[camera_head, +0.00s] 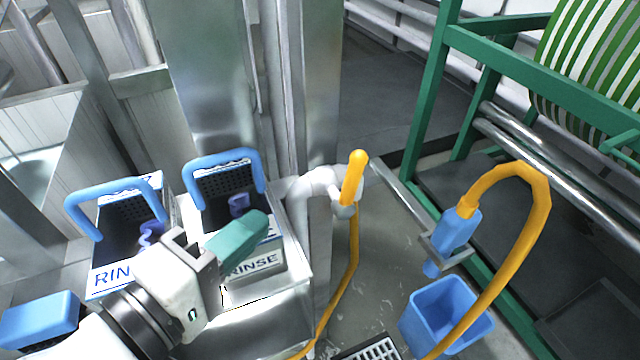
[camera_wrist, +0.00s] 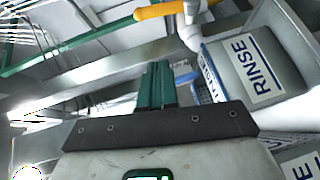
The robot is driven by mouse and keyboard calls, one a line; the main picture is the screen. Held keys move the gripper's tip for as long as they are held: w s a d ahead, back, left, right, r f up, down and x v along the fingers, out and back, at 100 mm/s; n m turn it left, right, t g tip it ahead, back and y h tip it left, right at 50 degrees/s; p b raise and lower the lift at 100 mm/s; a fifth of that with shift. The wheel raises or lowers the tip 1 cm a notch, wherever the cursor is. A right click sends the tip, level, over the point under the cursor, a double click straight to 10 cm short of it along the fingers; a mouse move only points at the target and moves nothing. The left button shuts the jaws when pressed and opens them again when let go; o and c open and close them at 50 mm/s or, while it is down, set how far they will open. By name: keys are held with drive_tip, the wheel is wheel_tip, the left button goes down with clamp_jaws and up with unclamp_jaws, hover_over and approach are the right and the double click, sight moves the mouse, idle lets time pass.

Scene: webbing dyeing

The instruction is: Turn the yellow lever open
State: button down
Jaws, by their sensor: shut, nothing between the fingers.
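The yellow lever (camera_head: 354,178) stands nearly upright on a white pipe fitting (camera_head: 322,184) beside the metal column in the head view. In the wrist view the lever (camera_wrist: 170,10) lies across the top, beyond my fingertips. My gripper (camera_head: 250,232) is in front of the right rinse box, left of and apart from the lever. Its green fingers are shut with nothing between them, as the wrist view (camera_wrist: 158,66) also shows.
Two rinse boxes with blue handles, the left (camera_head: 128,272) and right (camera_head: 258,264), stand on a metal stand. A yellow hose runs below the lever. A blue nozzle (camera_head: 459,232) hangs above a blue bucket (camera_head: 412,325). A green frame (camera_head: 421,100) holds a striped roll at right.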

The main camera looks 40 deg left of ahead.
sight(352, 182)
drive_tip(key=shift+w+d+p+x, duration=0.1)
drive_tip(key=shift+d+p+x, duration=0.35)
drive_tip(key=shift+x, duration=1.65)
drive_tip(key=shift+w+d+p+x, duration=0.1)
drive_tip(key=shift+d+p+x, duration=0.3)
drive_tip(key=shift+x, duration=1.75)
drive_tip(key=shift+w+d+p+x, duration=0.1)
drive_tip(key=shift+d+p+x, duration=0.35)
drive_tip(key=shift+x, duration=1.65)
drive_tip(key=shift+a, duration=0.1)
